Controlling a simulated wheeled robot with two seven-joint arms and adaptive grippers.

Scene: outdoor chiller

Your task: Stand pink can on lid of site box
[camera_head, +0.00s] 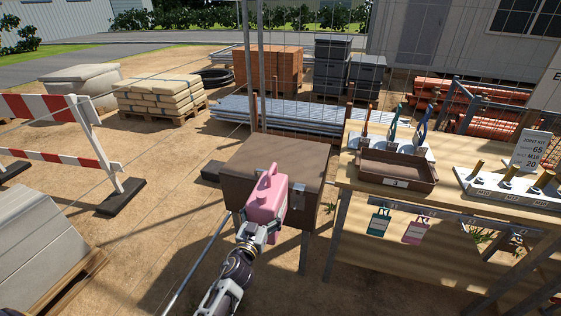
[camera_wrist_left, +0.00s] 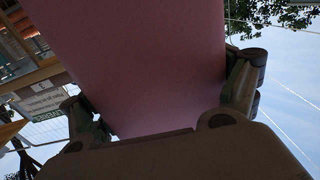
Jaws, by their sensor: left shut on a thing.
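The pink can (camera_head: 266,198), a jerrycan shape with a handle on top, is upright or nearly so in the head view. My left gripper (camera_head: 259,229) is shut on it low on its near side. The can covers part of the front of the brown site box (camera_head: 241,188) and overlaps the front edge of its closed lid (camera_head: 300,154); I cannot tell whether they touch. In the left wrist view the pink can (camera_wrist_left: 140,60) fills the middle between both fingers of my left gripper (camera_wrist_left: 165,98). My right gripper is in neither view.
The lid looks bare behind the can. To the right is a wooden workbench (camera_head: 362,205) with a brown tray (camera_head: 397,183), a white rack (camera_head: 510,191) and hanging tags. A wire fence stands behind. A red-white barrier (camera_head: 95,140) and stacked slabs (camera_head: 35,240) are left.

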